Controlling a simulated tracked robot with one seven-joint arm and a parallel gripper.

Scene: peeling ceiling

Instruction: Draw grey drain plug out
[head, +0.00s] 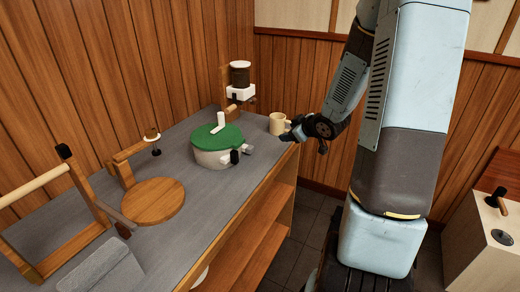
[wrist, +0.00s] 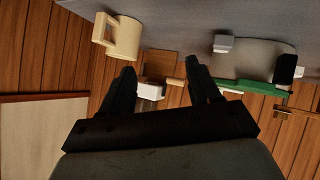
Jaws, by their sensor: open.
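A pale grey vessel (head: 211,159) with a green lid (head: 216,137) and a white upright handle stands on the grey counter. At its right side are a black knob (head: 234,156) and a small light grey piece (head: 248,149), which looks like the drain plug. In the wrist view, which looks upside down, the grey piece (wrist: 223,43) and black knob (wrist: 287,68) show at upper right. My gripper (head: 303,141) is open and empty beyond the counter's right edge, right of the vessel and apart from it. Its fingers (wrist: 160,68) show empty in the wrist view.
A cream mug (head: 277,125) stands close to my gripper, behind the vessel; it also shows in the wrist view (wrist: 124,38). A brown-and-white dispenser (head: 240,92) is at the back. A round wooden board (head: 154,201) and a wooden frame (head: 75,238) stand left. Floor right of the counter is open.

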